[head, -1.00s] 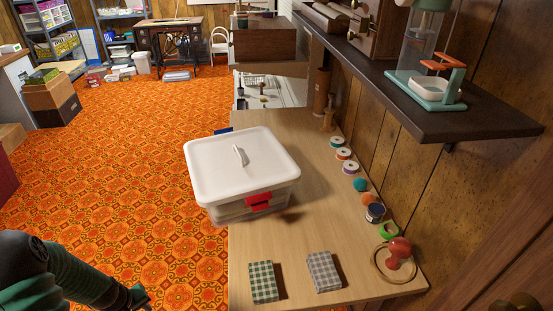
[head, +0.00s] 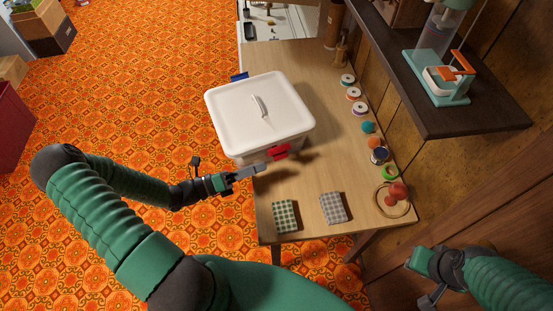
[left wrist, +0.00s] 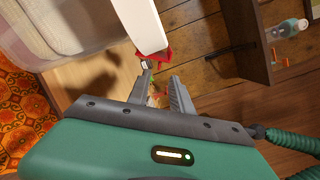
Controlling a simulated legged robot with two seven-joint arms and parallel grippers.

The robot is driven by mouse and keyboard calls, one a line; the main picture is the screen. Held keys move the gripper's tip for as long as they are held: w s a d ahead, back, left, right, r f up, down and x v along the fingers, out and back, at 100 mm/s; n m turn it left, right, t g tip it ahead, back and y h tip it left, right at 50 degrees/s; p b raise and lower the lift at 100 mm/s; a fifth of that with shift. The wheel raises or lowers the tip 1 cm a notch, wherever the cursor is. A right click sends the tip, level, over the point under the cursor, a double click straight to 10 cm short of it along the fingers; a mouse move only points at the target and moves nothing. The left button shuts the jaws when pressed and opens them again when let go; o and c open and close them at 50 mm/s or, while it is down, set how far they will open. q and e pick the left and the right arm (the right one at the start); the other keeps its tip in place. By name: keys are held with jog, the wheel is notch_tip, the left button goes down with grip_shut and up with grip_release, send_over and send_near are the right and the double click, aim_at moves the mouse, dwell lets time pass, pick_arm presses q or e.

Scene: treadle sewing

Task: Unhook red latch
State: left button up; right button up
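The white-lidded clear bin (head: 260,108) stands on the wooden table, its lid on. The red latch (head: 280,152) is on the bin's near side, against the lid's edge. In the left wrist view the red latch (left wrist: 166,52) shows just beyond the fingers, beside the white lid edge. My left gripper (head: 250,172) is just left of and below the latch, apart from it. In the left wrist view its fingers (left wrist: 163,88) are spread with nothing between them. My right gripper (head: 428,285) is low at the right, far from the bin; its fingers are unclear.
A blue latch (head: 239,77) shows at the bin's far left. Green (head: 285,216) and grey (head: 333,207) checked fabric pieces lie near the table's front. Thread spools (head: 353,94), a hoop and a red knobbed item (head: 397,192) line the right side. A dark shelf (head: 440,115) overhangs there.

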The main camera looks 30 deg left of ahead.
aim_at(278, 153)
pick_arm(q)
jog(key=x, duration=0.6)
jog(key=shift+w, duration=0.1)
jog(key=c, duration=0.4)
jog(key=shift+a+f, duration=0.1)
grip_shut()
jog(key=shift+a, duration=0.2)
